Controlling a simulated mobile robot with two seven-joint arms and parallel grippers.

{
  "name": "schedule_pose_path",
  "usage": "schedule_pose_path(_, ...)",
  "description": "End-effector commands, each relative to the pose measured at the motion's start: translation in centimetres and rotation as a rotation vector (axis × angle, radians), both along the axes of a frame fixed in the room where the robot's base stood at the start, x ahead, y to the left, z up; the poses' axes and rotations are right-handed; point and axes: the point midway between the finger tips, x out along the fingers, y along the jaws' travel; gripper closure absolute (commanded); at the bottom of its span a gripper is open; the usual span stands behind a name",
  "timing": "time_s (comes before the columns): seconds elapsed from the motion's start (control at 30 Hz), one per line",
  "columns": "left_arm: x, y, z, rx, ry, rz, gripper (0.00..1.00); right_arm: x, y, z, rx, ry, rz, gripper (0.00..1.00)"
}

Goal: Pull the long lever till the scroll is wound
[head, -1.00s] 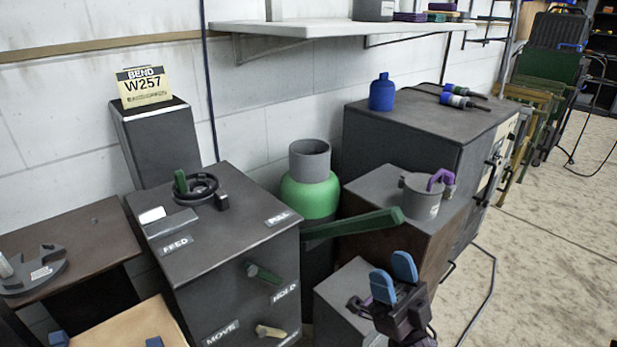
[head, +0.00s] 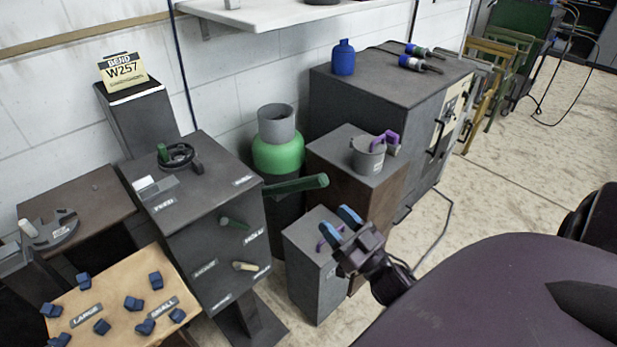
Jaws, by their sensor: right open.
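The long green lever (head: 297,186) sticks out to the right from the dark machine box (head: 205,185), near its top edge. My right gripper (head: 341,223) is open, with two blue fingertips pointing up and left. It is below the lever's free end in the head view, apart from it, with nothing between its fingers. The box also bears a short green lever (head: 235,223), a short tan lever (head: 245,266) and a black handwheel (head: 178,157) on top. I cannot make out a scroll. My left gripper is not in view.
A grey block (head: 312,282) stands behind and below my right gripper. A green cylinder (head: 277,152) stands behind the lever. A brown box with a grey mug (head: 367,157) is to the right. A tan board (head: 75,299) with several blue pieces is at lower left.

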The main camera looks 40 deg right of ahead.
Motion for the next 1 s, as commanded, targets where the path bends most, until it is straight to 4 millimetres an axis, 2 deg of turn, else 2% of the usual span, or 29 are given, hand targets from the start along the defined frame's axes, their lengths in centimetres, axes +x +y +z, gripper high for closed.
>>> schedule_pose_path(0.27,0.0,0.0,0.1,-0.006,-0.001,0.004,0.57,1.8,-0.1,0.6,0.027,0.01,-0.001,0.51)
schedule_pose_path(0.7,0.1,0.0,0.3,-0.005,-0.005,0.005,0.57,8.3,0.1,3.4,0.027,0.009,-0.001,0.51)
schedule_pose_path(1.0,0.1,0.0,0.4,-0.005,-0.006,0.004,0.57,10.0,0.1,4.0,0.027,0.012,-0.002,0.51)
